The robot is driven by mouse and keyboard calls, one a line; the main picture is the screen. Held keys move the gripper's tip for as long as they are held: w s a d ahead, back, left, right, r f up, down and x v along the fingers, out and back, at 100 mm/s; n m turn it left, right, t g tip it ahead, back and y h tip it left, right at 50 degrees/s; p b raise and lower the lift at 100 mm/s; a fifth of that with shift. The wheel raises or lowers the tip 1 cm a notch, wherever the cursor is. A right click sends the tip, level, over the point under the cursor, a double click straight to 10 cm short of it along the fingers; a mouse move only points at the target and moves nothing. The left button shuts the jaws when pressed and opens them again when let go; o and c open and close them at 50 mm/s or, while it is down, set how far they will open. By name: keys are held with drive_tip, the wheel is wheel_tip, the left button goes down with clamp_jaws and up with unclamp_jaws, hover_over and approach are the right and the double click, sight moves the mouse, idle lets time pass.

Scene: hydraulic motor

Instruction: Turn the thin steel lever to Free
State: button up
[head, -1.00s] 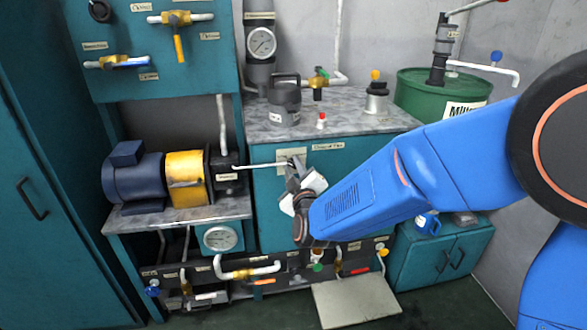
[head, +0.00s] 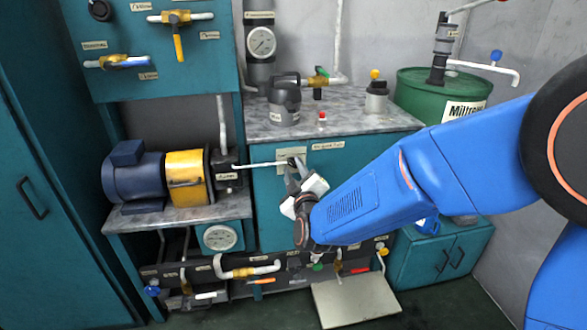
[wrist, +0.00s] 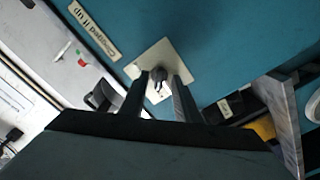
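A pale square plate (wrist: 163,68) is fixed to the teal cabinet front; it also shows in the head view (head: 284,157). A small dark fitting with a lighter tip (wrist: 158,80) sits on it. A thin light rod (head: 258,164) runs from the pump side to the plate area; whether this rod or the fitting is the steel lever I cannot tell. My gripper (wrist: 160,77) points at the plate, its fingers apart on either side of the fitting. Contact cannot be told. In the head view my gripper (head: 294,166) partly covers the plate. No "Free" marking is readable.
A label reading "Clogged if Up" (wrist: 95,30) is beside the plate. The countertop above carries a dark canister (head: 285,103) and a small red-topped part (head: 322,119). The motor and yellow coupling (head: 187,177) stand to the left. A green drum (head: 415,95) stands right.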

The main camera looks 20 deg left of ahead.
drive_tip(key=v, duration=1.6)
drive_tip(key=w+d+m+g+h, duration=0.2)
drive_tip(key=d+m, duration=0.1)
drive_tip(key=d, duration=0.8)
drive_tip(key=w+d+m+g+h, duration=0.2)
drive_tip(key=d+m+g, duration=0.1)
drive_tip(key=d, duration=0.7)
drive_tip(key=s+d+m+g+h, duration=0.2)
drive_tip(key=s+d+m, duration=0.2)
drive_tip(key=s+d, duration=0.5)
drive_tip(key=s+d+f+m+g+h, duration=0.1)
drive_tip(key=s+d+m+g+h, duration=0.2)
drive_tip(key=s+d, duration=0.7)
drive_tip(key=d+m, duration=0.2)
drive_tip(key=d, duration=0.4)
drive_tip(key=shift+h, duration=0.3)
drive_tip(key=shift+s+d+f, duration=0.1)
drive_tip(key=shift+s, duration=0.05)
